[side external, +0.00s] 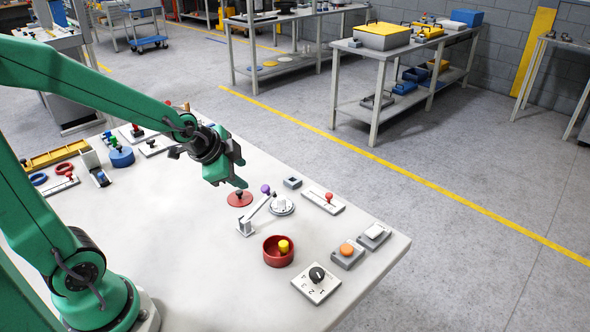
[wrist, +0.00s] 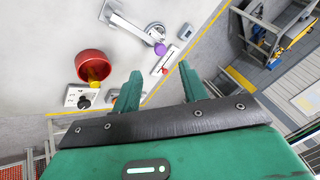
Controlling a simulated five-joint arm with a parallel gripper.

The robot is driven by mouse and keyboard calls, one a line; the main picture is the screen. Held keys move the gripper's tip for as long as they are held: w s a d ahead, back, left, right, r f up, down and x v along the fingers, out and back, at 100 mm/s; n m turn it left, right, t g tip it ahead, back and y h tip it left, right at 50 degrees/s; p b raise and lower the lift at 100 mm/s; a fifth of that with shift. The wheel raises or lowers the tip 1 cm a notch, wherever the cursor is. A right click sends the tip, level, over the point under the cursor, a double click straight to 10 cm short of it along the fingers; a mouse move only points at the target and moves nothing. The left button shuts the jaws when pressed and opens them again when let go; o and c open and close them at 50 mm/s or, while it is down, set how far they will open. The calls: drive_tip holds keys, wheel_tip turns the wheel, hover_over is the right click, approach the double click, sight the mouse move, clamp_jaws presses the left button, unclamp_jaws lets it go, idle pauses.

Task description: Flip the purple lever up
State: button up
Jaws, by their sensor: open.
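The purple lever is a light grey bar (side external: 256,211) hinged at a small pale base (side external: 244,228) on the white table. Its purple knob (side external: 265,189) sits at the far end of the bar, near a round pale dial (side external: 281,206). In the wrist view the bar (wrist: 132,29) slants across the top, and the purple knob (wrist: 160,48) shows ahead of the gap between my fingers. My gripper (side external: 238,180) is open and empty, above the table and left of the knob in the side view. Its two green fingers (wrist: 159,72) are spread apart and do not visibly touch the lever.
A red disc (side external: 239,199) lies just below my gripper in the side view. A red bowl (side external: 267,254) with a yellow piece (side external: 283,246), a slider with a red knob (side external: 328,197), and orange (side external: 347,249) and white (side external: 374,231) buttons stand nearby.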

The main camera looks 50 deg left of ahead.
sight(263, 188)
drive_tip(key=w+n+g, duration=0.4)
drive_tip(key=n, duration=0.1)
drive_tip(key=w+n+g, duration=0.3)
drive_tip(key=shift+a+r+h, duration=0.2)
drive_tip(key=shift+r+h, duration=0.2)
drive_tip(key=shift+f, duration=0.1)
drive_tip(key=shift+f, duration=3.85)
clamp_jaws()
unclamp_jaws()
